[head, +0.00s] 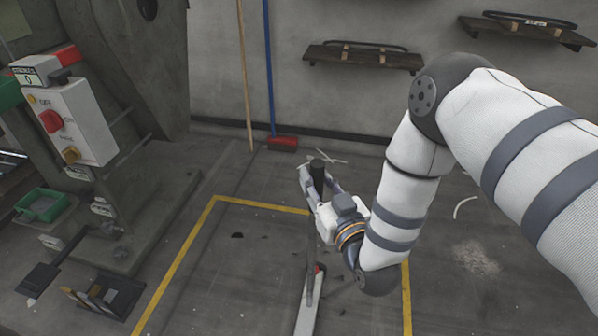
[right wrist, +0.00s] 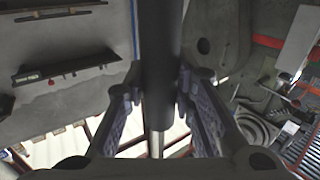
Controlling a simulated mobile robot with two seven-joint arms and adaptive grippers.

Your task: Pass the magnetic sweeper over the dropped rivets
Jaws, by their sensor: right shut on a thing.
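The magnetic sweeper stands near the middle of the head view, with a dark grip at the top, a thin pole and a long pale head (head: 308,302) low on the floor, cut by the lower edge. My right gripper (head: 315,186) is shut around its dark upper handle. The right wrist view shows the dark handle (right wrist: 160,50) between the two fingers. The handle looks about upright. Small specks lie on the floor inside the yellow outline; I cannot tell surely which are rivets. My left gripper is not in view.
A rivet press (head: 120,190) with a control box (head: 65,120) and a green tray (head: 42,204) stands at left. A red broom (head: 283,142) leans on the back wall. Wall shelves (head: 362,57) hang above. The yellow-outlined floor (head: 220,265) is mostly clear.

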